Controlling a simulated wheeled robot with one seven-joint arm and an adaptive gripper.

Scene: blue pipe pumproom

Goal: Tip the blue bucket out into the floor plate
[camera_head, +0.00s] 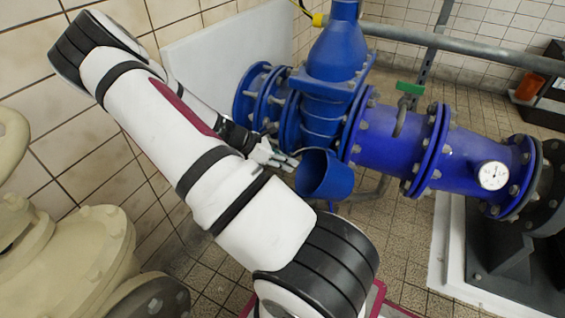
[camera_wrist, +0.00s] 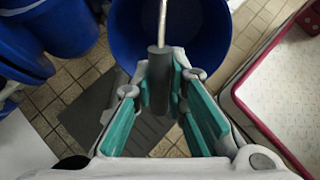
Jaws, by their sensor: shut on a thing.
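The blue bucket (camera_head: 327,178) hangs off the floor in front of the blue pipework in the head view, looking slightly tilted. In the wrist view the bucket (camera_wrist: 205,45) is just beyond my fingers, its dark interior partly showing; I cannot tell what is inside. My gripper (camera_wrist: 160,95) is shut on the grey grip of the bucket's wire handle, between teal pads. It also shows in the head view (camera_head: 283,158), left of the bucket. A grey plate, seemingly the floor plate (camera_wrist: 90,122), lies on the tiles below left of the bucket, partly hidden by my gripper.
A large blue valve and pipe (camera_head: 405,145) run close behind and right of the bucket. A pressure gauge (camera_head: 493,175) sits on the pipe. Cream pipework (camera_head: 75,250) stands at the left. Tiled floor (camera_head: 385,235) is open below the pipe.

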